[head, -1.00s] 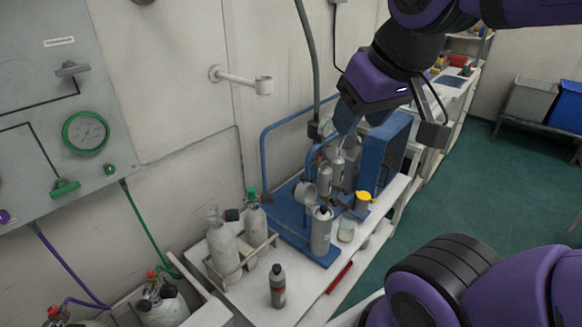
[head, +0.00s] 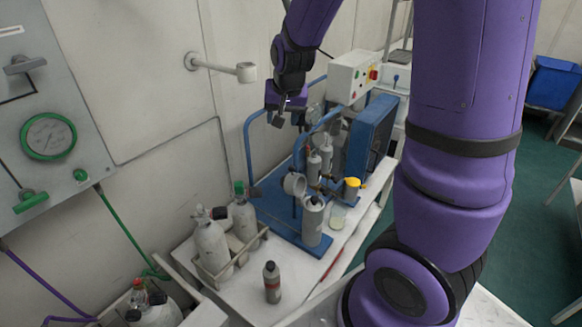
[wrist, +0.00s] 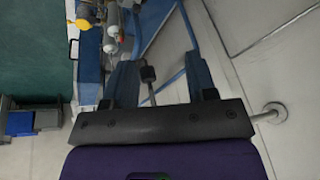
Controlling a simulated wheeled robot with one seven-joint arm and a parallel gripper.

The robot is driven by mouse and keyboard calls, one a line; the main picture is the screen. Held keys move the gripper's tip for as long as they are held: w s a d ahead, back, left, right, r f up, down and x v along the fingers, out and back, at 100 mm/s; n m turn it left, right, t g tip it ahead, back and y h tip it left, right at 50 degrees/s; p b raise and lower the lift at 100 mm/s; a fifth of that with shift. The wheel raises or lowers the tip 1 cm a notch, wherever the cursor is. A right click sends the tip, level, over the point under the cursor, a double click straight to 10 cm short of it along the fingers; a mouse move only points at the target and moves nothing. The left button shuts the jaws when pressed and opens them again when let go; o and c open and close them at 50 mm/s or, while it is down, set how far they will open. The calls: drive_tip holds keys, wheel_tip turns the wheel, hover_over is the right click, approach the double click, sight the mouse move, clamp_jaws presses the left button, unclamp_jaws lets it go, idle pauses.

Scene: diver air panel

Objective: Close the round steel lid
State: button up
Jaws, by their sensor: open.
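The round steel lid (head: 294,184) stands raised and tilted at the left side of the top of a grey steel canister (head: 313,222). The canister stands upright on a blue base on the bench. My gripper (head: 287,117) is above and behind the lid, apart from it, near the wall and a blue tube frame. In the wrist view my gripper's two fingers (wrist: 161,78) are spread with nothing held between them. A dark knob on a rod shows between or beyond them. I cannot clearly make out the lid in the wrist view.
The blue tube frame (head: 251,150) and a blue panel (head: 371,135) flank the cylinders. White bottles (head: 212,245) and a small grey bottle (head: 272,282) are at the front left. A wall bracket (head: 220,69) juts out.

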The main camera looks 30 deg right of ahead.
sight(291, 167)
drive_tip(key=w+d+f+m, duration=0.1)
drive_tip(key=w+d+f, duration=0.2)
drive_tip(key=f, duration=0.5)
drive_tip(key=w+d+f+h, duration=0.1)
drive_tip(key=w+d+f, duration=0.2)
drive_tip(key=f, duration=0.6)
drive_tip(key=w+d+f+m+h, duration=0.1)
drive_tip(key=w+d+f, duration=0.2)
drive_tip(key=f, duration=0.6)
drive_tip(key=shift+w+f+m+g, duration=0.1)
drive_tip(key=shift+w+m+g, duration=0.1)
drive_tip(key=shift+m+g, duration=0.15)
drive_tip(key=shift+c, duration=0.5)
drive_tip(key=shift+h, duration=0.3)
clamp_jaws()
